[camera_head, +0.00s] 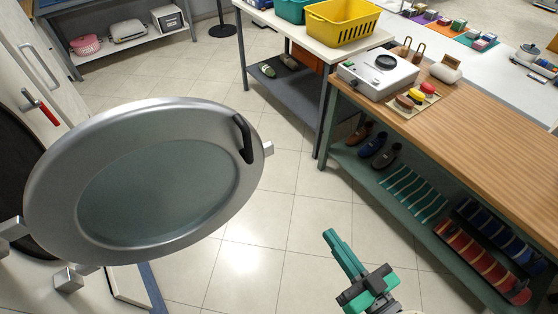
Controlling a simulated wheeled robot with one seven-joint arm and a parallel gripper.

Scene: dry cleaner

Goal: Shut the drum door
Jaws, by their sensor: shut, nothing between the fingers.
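The drum door (70,162), a round silver ring with a greenish glass centre, stands swung open at the left. A dark handle (243,138) is on its right rim, with a small metal latch block beside it. Hinge blocks (68,279) show at its lower left. The dark drum opening (18,165) is partly hidden behind the door at the left edge. My gripper (332,238), teal and dark grey, is at the lower middle, right of the door and apart from it. Its fingers are shut together and empty.
A wooden counter (480,130) with a scale (377,76) and shoes on its lower shelf runs along the right. A white table (300,32) with a yellow basket (341,22) stands at the back. Tiled floor (255,220) is clear between the door and the counter.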

